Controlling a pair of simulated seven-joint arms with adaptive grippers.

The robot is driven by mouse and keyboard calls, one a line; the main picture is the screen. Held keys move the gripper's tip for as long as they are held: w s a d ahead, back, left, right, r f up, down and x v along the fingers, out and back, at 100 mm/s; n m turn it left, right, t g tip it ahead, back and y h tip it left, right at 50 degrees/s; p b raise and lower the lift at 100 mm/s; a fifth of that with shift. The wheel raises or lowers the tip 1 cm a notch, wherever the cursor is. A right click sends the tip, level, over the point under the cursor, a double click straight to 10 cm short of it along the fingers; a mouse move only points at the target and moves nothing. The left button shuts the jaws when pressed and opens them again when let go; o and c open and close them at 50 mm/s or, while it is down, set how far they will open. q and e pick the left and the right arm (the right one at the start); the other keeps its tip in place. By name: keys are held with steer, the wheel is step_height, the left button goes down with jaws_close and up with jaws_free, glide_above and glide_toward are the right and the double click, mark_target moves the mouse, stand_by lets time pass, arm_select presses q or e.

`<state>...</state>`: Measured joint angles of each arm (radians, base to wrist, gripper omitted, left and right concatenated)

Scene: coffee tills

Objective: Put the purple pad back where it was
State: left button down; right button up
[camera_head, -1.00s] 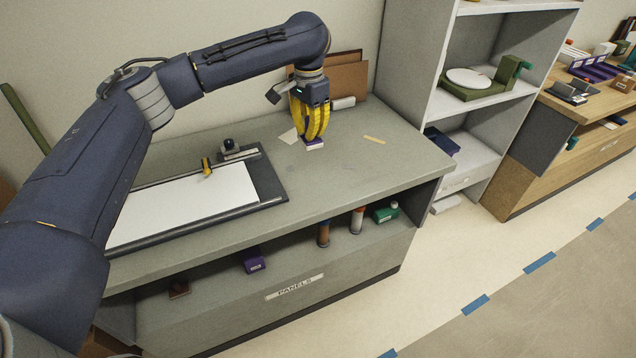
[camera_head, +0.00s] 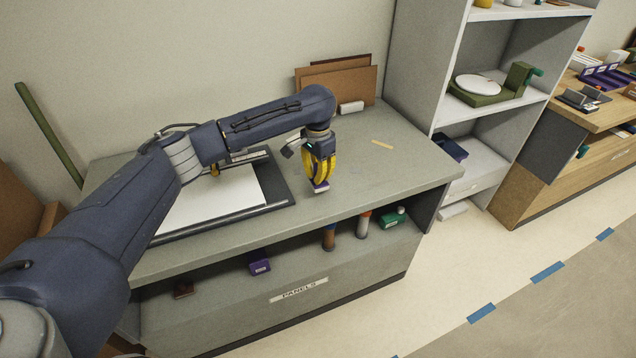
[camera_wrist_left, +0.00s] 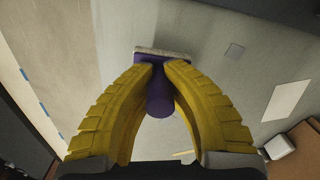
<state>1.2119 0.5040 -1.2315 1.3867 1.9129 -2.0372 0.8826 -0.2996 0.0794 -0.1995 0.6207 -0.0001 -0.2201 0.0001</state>
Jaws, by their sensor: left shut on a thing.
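The purple pad has a purple body and a pale, flat face. In the head view the pad (camera_head: 321,188) is at the fingertips of my left gripper (camera_head: 320,180), over the grey bench top (camera_head: 400,172) towards its front edge. In the left wrist view the yellow fingers of the left gripper (camera_wrist_left: 160,68) close on the pad's purple stem (camera_wrist_left: 160,98), with its pale-edged head (camera_wrist_left: 163,53) beyond the tips. I cannot tell whether the pad touches the bench. My right gripper is out of view.
A cutting board with white paper (camera_head: 215,196) lies left of the gripper, partly behind my arm. Brown panels (camera_head: 345,85) and a white block (camera_head: 351,107) stand at the back. A purple box (camera_head: 260,266) and several bottles sit on the shelf below. The bench's right part is mostly clear.

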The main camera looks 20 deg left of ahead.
arm_select(q)
steer(key=shift+f, duration=1.6)
steer(key=shift+f, duration=0.1)
steer(key=c, duration=1.5)
jaws_free()
